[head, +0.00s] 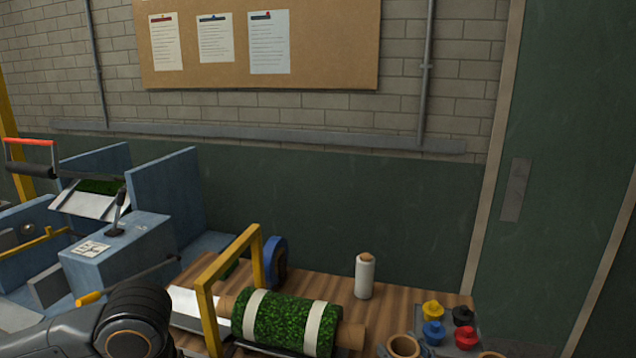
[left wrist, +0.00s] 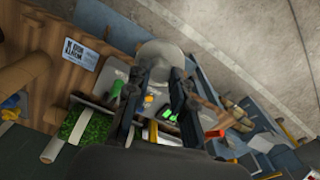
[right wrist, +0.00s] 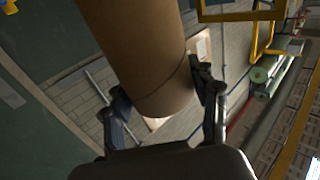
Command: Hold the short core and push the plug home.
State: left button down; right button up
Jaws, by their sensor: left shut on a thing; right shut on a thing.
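My right gripper (right wrist: 163,98) is shut around a short brown cardboard core (right wrist: 135,45) in the right wrist view. One end of the core sits between the fingers; its other end runs out of the picture. My left gripper (left wrist: 160,80) shows in the left wrist view, its fingers closed around a grey rounded thing (left wrist: 160,53) that I cannot identify for sure. Several coloured plugs stand at the lower right of the head view: yellow (head: 432,309), blue (head: 433,332), black (head: 463,315) and red (head: 466,337). No fingertips show in the head view.
A strapped turf roll (head: 285,323) lies on the wooden bench (head: 325,286) beside a yellow frame (head: 206,310). A white wrap roll (head: 366,277) and a blue dispenser (head: 273,265) stand behind. Cut core rings (head: 404,345) sit by the plugs. A blue machine (head: 115,255) fills the left.

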dwell(0.4)
jog(key=o, duration=1.4)
